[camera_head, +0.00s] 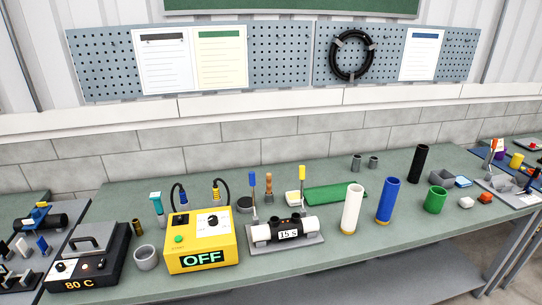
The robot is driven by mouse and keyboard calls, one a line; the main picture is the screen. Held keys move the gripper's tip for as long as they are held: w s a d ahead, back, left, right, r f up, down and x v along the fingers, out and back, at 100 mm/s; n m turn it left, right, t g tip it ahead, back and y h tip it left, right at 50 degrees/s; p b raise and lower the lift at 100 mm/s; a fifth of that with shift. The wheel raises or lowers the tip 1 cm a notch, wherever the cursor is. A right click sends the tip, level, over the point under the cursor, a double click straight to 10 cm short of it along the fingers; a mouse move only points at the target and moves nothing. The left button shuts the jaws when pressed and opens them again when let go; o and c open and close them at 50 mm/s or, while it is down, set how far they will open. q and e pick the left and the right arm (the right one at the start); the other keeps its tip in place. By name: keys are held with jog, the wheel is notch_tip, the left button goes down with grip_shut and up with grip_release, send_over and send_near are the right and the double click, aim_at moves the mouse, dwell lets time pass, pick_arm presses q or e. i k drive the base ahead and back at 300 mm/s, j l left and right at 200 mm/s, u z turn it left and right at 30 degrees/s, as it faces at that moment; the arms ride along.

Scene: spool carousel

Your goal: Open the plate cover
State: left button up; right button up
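A dark heating plate unit (112,265) stands at the lower left of the bench, with an orange "80 C" display (78,284) on its front. A grey cover (78,249) with a raised handle (92,243) lies on top of it and looks shut. The plate under the cover is hidden. Neither of my grippers is in view.
A grey cup (146,258) and a yellow box (200,240) reading "OFF" stand right of the unit. A clamp fixture (285,242) marked "15 s" and several upright tubes stand farther right. The bench front (370,262) at right is clear.

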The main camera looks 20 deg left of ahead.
aim_at(89, 233)
jog(key=u, duration=1.95)
